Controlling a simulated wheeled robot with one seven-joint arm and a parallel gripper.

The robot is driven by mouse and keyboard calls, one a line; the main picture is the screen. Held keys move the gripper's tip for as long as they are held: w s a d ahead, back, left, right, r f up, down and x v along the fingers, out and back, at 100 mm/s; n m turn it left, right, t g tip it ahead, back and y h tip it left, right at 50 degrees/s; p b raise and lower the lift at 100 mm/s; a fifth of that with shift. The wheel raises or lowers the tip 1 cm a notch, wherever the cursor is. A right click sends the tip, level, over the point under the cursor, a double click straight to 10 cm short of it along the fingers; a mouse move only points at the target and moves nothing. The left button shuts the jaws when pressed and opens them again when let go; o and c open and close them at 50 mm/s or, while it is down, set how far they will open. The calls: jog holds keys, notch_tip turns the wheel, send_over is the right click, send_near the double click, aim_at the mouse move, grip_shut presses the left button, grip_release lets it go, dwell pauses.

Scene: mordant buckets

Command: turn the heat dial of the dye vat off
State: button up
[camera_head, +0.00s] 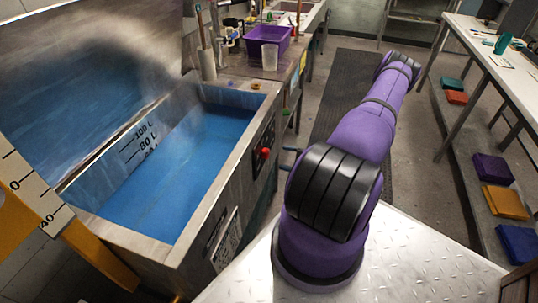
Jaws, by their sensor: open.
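The dye vat (240,143) is a steel tank at the left, filled with blue liquid, its lid raised. A dark control panel (264,140) is on its right-hand outer wall, facing my arm. A small red knob (265,153) sticks out from this panel; it looks like the heat dial, but its setting is too small to read. My purple arm rises right of the vat and reaches away toward the back. My gripper is not visible. Small blue parts show between the vat and my arm; I cannot tell what they belong to.
A counter behind the vat holds a purple tub (268,40) and a clear beaker (270,57). A yellow frame with a scale stands at the near left. A white table (510,80) and a low shelf with folded cloths (503,201) line the right. A dark floor mat (345,85) lies clear between.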

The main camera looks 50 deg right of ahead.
aim_at(266, 153)
jog(key=x, duration=0.7)
jog(key=shift+w, duration=0.1)
jog(key=c, duration=0.9)
